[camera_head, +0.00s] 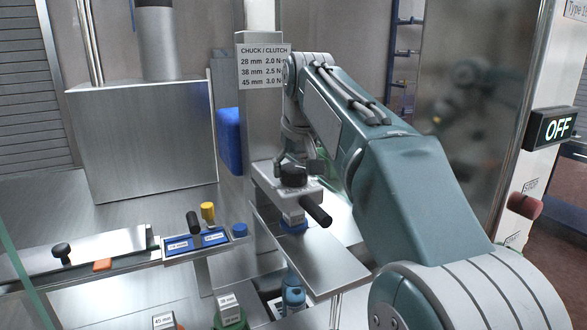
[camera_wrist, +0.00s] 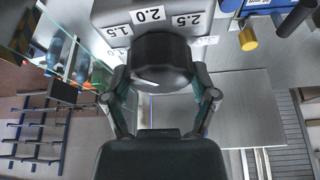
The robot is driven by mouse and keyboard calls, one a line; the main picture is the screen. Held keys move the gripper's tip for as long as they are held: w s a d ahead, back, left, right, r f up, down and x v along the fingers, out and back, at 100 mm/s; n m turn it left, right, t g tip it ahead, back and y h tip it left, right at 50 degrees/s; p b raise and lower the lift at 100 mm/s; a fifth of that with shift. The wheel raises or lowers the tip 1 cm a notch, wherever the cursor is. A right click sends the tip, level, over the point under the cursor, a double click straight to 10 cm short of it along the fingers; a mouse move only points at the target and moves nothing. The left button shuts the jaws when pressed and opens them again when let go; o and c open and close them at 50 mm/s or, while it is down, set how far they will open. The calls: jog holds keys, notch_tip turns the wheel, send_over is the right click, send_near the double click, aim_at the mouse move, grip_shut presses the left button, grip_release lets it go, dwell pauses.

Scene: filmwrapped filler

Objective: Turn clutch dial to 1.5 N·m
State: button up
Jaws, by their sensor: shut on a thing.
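The clutch dial is a black round knob (camera_head: 293,175) on top of a grey chuck head (camera_head: 262,181) in the head view. In the wrist view the dial (camera_wrist: 160,58) fills the upper middle, with a short white mark on its face. Labels reading 1.5 (camera_wrist: 117,30), 2.0 (camera_wrist: 148,14) and 2.5 (camera_wrist: 187,20) sit around its far side; another label at the right is partly hidden. My gripper (camera_wrist: 160,97) is shut on the dial, one finger on each side. Which label the white mark lines up with is unclear.
A black handle (camera_head: 317,212) sticks out from the head. A chart sign (camera_head: 263,66) hangs on the column behind. A box reading OFF (camera_head: 553,128) and a red button (camera_head: 526,206) are right.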

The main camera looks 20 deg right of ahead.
jog(key=shift+f, duration=0.15)
dwell(0.4)
jog(key=o, duration=1)
jog(key=v, duration=1.1)
jog(key=shift+d+r, duration=0.1)
jog(key=shift+r, duration=0.35)
jog(key=shift+s, duration=0.1)
